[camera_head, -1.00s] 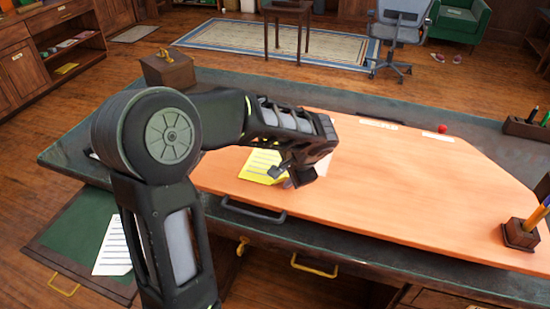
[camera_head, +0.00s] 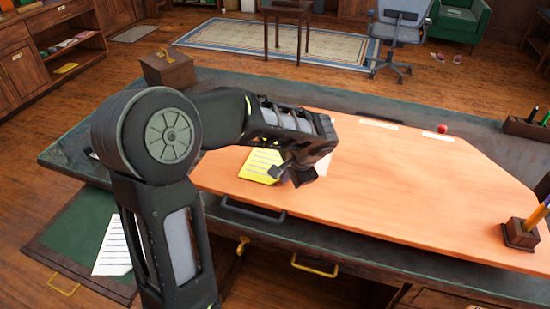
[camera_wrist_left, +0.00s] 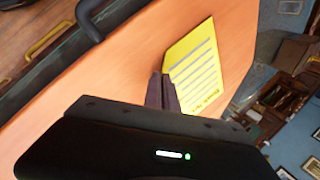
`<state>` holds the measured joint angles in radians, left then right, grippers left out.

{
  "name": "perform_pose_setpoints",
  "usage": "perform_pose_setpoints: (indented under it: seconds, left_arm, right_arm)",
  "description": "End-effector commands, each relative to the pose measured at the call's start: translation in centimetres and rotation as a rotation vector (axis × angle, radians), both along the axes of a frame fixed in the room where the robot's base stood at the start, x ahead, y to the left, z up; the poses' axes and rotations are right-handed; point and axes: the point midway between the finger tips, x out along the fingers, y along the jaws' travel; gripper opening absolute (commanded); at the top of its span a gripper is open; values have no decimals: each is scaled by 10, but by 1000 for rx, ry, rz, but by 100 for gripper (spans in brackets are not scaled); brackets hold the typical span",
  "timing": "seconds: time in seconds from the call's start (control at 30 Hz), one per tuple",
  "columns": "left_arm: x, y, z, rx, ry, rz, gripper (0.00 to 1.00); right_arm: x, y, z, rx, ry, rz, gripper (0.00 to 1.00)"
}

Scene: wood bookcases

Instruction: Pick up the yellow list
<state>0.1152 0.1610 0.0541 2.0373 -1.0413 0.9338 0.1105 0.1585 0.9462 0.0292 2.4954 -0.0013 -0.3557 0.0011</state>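The yellow list (camera_head: 262,164) is a yellow sheet with pale printed lines. It lies on the orange desk top (camera_head: 380,190) near its left part, and it also shows in the left wrist view (camera_wrist_left: 197,66). My left gripper (camera_head: 290,173) is low over the desk at the list's right edge. In the left wrist view its two fingers (camera_wrist_left: 161,84) are close together at the list's near edge and appear shut on it. They hide part of that edge. My right gripper is out of view.
A wooden box (camera_head: 167,70) stands at the desk's far left corner. A pen holder (camera_head: 521,233) is at the right edge, and a small red object (camera_head: 442,128) lies at the back. A white sheet (camera_head: 113,246) lies lower left. The desk's middle is clear.

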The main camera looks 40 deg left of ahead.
Motion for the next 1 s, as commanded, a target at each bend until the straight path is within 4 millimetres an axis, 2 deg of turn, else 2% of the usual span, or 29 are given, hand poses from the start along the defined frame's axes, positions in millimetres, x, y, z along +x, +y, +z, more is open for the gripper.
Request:
perform_pose_setpoints:
  seconds: [0.27, 0.43, 0.57, 0.8, 1.0]
  left_arm:
    - [0, 0, 0, 0, 0, 0, 0]
    - [1, 0, 10, 1, -3, 1, 0]
    - [1, 0, 28, 0, -4, 0, 0]
    - [1, 0, 75, 0, -5, 2, 0]
    - [0, 0, 98, 0, -1, 0, 0]
  right_arm:
    - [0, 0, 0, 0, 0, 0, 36]
    - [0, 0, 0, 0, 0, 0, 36]
    - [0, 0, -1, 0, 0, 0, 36]
    - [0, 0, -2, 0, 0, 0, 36]
    - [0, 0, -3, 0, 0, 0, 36]
